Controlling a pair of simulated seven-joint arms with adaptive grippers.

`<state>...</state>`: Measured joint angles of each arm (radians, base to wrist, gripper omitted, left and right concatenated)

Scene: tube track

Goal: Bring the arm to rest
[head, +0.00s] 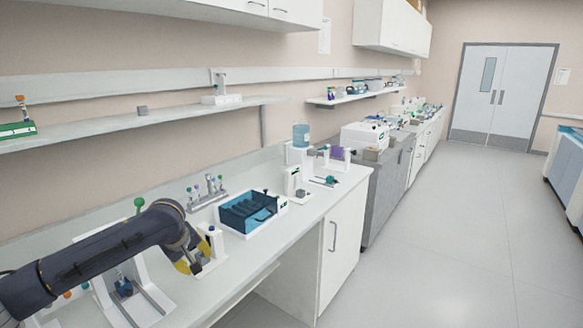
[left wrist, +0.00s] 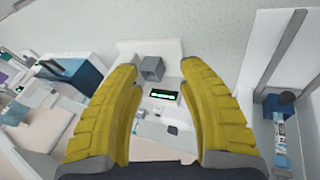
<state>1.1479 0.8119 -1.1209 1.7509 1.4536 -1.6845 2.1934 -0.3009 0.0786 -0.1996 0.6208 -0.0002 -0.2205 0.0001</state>
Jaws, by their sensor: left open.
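My left arm comes in from the left in the head view, over the bench. My left gripper (head: 190,262) has yellow fingers and is partly hidden by its own wrist. In the left wrist view the two yellow fingers (left wrist: 158,78) stand wide apart, with nothing held between them. Beyond them is a small white device with a grey block (left wrist: 151,68) and a dark panel with a green display (left wrist: 164,95). A white track (head: 152,298) with grey rails lies on the bench below my arm. A dark blue block (head: 123,287) is on it and also shows in the left wrist view (left wrist: 279,103).
A blue tray in a white frame (head: 252,211) stands right of my gripper. A rack with coloured tubes (head: 207,192) is behind it. A bottle-topped device (head: 301,135) stands farther along. A wall shelf (head: 140,121) runs above. The aisle floor on the right is clear.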

